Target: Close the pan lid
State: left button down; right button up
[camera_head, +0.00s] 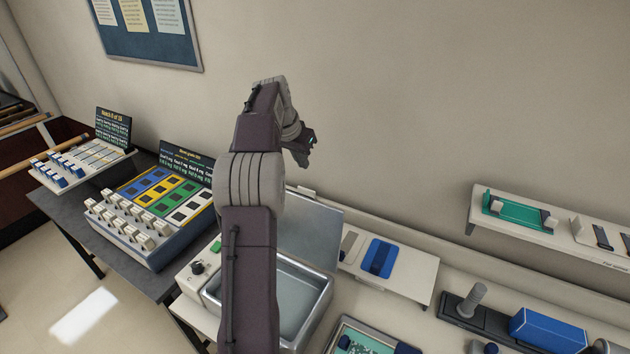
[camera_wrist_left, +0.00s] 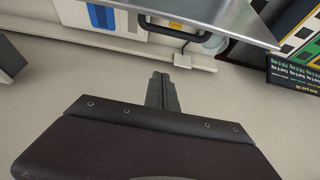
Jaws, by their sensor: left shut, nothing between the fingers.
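The pan (camera_head: 318,308) is a metal basin on the bench, partly hidden behind my left arm. Its flat grey lid (camera_head: 312,232) stands raised at the back of the pan, open. In the left wrist view the lid's metal edge (camera_wrist_left: 215,22) crosses the top of the picture. My left gripper (camera_head: 306,146) is above the lid, near the wall, partly hidden by its own wrist. In the left wrist view its fingers (camera_wrist_left: 161,90) are together and empty, apart from the lid. My right gripper is not in view.
A control box with a green button (camera_head: 216,247) and black knob sits left of the pan. A panel with a blue piece (camera_head: 379,258) lies right of the lid. A wall shelf (camera_head: 550,236) juts out at right. A coloured sorting station (camera_head: 160,205) stands left.

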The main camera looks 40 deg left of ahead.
pick_arm(q)
jog(key=s+p+x, duration=0.1)
jog(key=p+x, duration=0.1)
jog(key=x, duration=0.7)
jog(key=s, duration=0.4)
jog(key=shift+d+f, duration=0.2)
jog(key=shift+d, duration=0.15)
jog(key=shift+w+a+f, duration=0.1)
jog(key=shift+w+f, duration=0.15)
jog(key=shift+w, duration=0.1)
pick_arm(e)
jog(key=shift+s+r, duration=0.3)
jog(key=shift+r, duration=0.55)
